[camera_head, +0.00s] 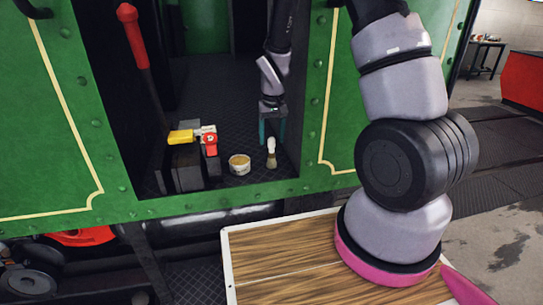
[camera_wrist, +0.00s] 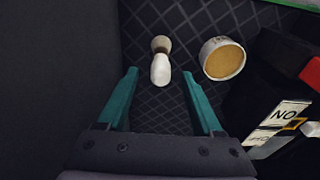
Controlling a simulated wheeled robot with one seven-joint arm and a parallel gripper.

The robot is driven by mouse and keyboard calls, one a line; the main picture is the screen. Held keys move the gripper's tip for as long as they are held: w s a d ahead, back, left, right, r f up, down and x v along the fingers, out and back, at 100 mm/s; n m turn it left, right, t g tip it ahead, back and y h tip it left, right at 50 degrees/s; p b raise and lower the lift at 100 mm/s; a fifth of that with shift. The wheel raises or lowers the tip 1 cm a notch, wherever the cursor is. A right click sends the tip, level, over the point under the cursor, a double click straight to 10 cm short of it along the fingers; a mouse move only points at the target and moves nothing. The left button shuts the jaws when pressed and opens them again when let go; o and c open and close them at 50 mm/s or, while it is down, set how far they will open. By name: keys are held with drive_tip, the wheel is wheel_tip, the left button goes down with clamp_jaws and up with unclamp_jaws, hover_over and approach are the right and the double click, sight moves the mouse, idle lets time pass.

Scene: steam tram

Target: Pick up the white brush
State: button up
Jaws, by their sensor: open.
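The white brush (camera_head: 271,153) stands upright on the dark floor inside the tram doorway, near its right side. It has a white handle on top and a tan lower part. In the wrist view the brush (camera_wrist: 160,66) lies ahead of the fingers, roughly centred between them. My gripper (camera_head: 271,140) points down, open and empty, with teal fingers just above and around the brush's top in the head view. In the wrist view the gripper (camera_wrist: 160,80) shows its two fingers apart, not touching the brush.
A small tub with yellowish contents (camera_head: 239,164) stands left of the brush. Further left are a dark block with yellow and red parts (camera_head: 190,160) and a red-handled lever (camera_head: 138,45). A green door panel edge (camera_head: 312,110) is close on the right.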

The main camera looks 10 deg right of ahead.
sight(272, 146)
wheel_tip(272, 146, down, 4)
drive_tip(key=shift+r, duration=0.2)
clamp_jaws()
drive_tip(key=shift+r, duration=0.15)
wheel_tip(272, 146, up, 10)
drive_tip(key=shift+f, duration=0.1)
idle(0.3)
